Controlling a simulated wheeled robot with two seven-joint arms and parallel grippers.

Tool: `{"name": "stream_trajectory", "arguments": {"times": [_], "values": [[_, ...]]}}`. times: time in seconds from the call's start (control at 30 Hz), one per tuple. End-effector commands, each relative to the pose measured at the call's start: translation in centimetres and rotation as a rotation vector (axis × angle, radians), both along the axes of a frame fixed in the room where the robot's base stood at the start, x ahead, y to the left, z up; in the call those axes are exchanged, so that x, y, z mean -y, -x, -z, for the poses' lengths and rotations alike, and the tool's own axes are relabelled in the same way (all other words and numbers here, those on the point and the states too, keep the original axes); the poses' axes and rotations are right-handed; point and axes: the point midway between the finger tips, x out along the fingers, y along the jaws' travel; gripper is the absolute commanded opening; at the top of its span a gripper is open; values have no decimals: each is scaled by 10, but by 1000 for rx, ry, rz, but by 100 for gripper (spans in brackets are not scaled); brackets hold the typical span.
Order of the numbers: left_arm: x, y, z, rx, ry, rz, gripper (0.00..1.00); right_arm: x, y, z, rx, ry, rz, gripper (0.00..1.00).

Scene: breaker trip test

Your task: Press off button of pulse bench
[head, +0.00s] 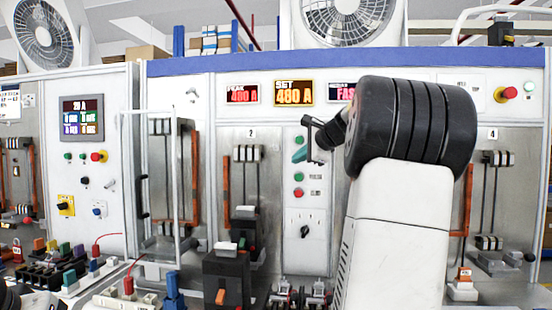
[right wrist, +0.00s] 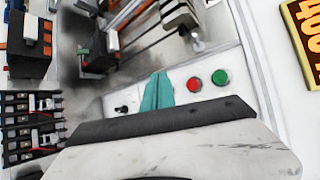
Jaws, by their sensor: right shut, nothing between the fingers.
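The bench's middle control column holds a green button (head: 298,177) with a red button (head: 298,191) just below it. Another green button (head: 298,140) sits higher on the column. My right gripper (head: 299,154) is shut and empty in front of the column, its teal fingertips between the upper green button and the lower pair in the picture. In the right wrist view, the shut teal fingers (right wrist: 157,92) lie left of a red button (right wrist: 194,84) and a green button (right wrist: 220,77). No contact is visible. The gripper may hide another button. My left gripper is not identifiable.
A rotary knob (head: 304,231) sits lower on the column. Black breakers (head: 227,278) stand in front, lower left. A red emergency button (head: 505,93) is at right.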

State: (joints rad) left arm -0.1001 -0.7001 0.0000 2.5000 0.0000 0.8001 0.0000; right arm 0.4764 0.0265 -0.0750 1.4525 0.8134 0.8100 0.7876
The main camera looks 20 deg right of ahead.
Motion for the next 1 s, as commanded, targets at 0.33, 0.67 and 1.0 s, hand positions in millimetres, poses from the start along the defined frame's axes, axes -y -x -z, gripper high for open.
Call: {"name": "stream_trajectory", "arguments": {"times": [0.33,0.67,1.0], "values": [[0,0,0,0,0,0,0,24,-39,1,-1,0,0,0],[0,0,0,0,0,0,0,41,-67,1,-1,1,-1,0],[0,0,0,0,0,0,0,43,-71,0,-1,1,-1,0]]}}
